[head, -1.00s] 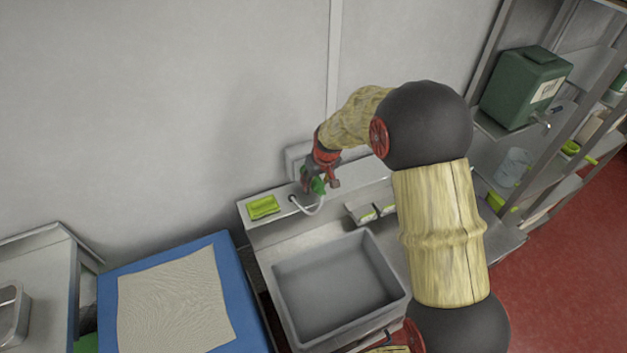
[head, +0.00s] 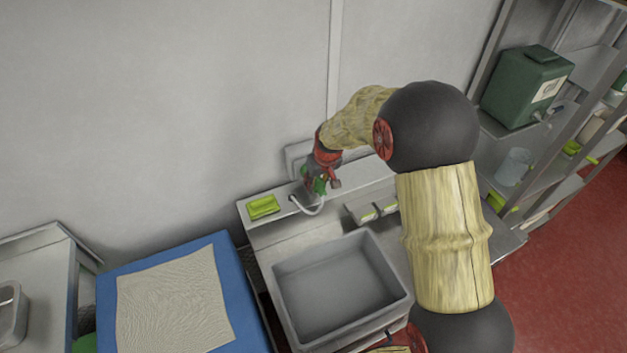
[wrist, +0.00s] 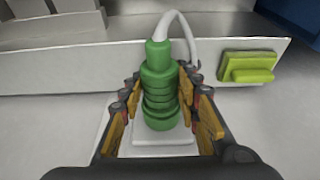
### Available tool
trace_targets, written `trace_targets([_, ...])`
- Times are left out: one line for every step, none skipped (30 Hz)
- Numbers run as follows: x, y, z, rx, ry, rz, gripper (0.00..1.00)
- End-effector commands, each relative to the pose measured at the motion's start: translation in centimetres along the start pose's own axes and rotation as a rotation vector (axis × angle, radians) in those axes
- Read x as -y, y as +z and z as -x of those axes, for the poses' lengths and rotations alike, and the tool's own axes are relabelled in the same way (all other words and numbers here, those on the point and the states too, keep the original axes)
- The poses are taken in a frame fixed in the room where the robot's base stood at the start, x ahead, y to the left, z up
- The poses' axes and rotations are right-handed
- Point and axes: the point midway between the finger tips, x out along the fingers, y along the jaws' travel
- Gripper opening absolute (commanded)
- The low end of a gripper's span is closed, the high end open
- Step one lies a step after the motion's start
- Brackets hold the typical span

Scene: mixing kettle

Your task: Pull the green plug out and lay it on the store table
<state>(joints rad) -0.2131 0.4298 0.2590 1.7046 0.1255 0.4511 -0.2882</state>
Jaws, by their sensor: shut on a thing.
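The green plug (wrist: 160,90) stands between the two fingers of my gripper (wrist: 163,112) in the wrist view, which are shut on it. A white cord leaves the plug's top end and curves away. The plug's other end meets a white socket plate (wrist: 150,148); I cannot tell whether it is still seated. In the head view my gripper (head: 315,183) is at the wall above the back ledge, with only a bit of the green plug (head: 320,185) showing. Which surface is the store table I cannot tell for sure.
A yellow-green block (head: 263,207) lies on the ledge beside the cord. A grey sink basin (head: 290,305) stands in front of it. A blue-edged table with a beige mat (head: 175,305) is at the left. Shelves with a green container (head: 525,88) stand at the right.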

Motion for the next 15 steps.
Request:
trace_targets([0.0, 0.3, -0.1, 0.007, -0.001, 0.0, 0.06])
trace_targets([0.0, 0.3, -0.1, 0.007, -0.001, 0.0, 0.06])
trace_targets([0.0, 0.3, -0.1, 0.008, -0.001, -0.001, 0.06])
trace_targets([0.0, 0.3, -0.1, 0.008, -0.001, -0.001, 0.06])
trace_targets([0.0, 0.4, 0.0, 0.008, -0.001, -0.001, 0.06])
trace_targets([0.0, 0.5, 0.0, 0.008, -0.001, -0.001, 0.06])
trace_targets([0.0, 0.6, 0.0, 0.008, -0.001, -0.001, 0.06])
trace_targets([0.0, 0.8, 0.0, 0.009, -0.002, -0.001, 0.06])
trace_targets([0.0, 1.0, 0.1, 0.009, -0.002, -0.001, 0.06])
trace_targets([0.0, 1.2, 0.1, 0.01, -0.002, -0.001, 0.06])
trace_targets([0.0, 1.4, 0.1, 0.01, -0.002, -0.001, 0.06])
trace_targets([0.0, 1.5, 0.2, 0.01, -0.002, -0.001, 0.06])
trace_targets([0.0, 1.7, 0.3, 0.009, -0.002, -0.001, 0.06])
trace_targets([0.0, 1.8, 0.3, 0.008, -0.002, -0.001, 0.06])
trace_targets([0.0, 2.0, 0.4, 0.008, -0.002, -0.001, 0.06])
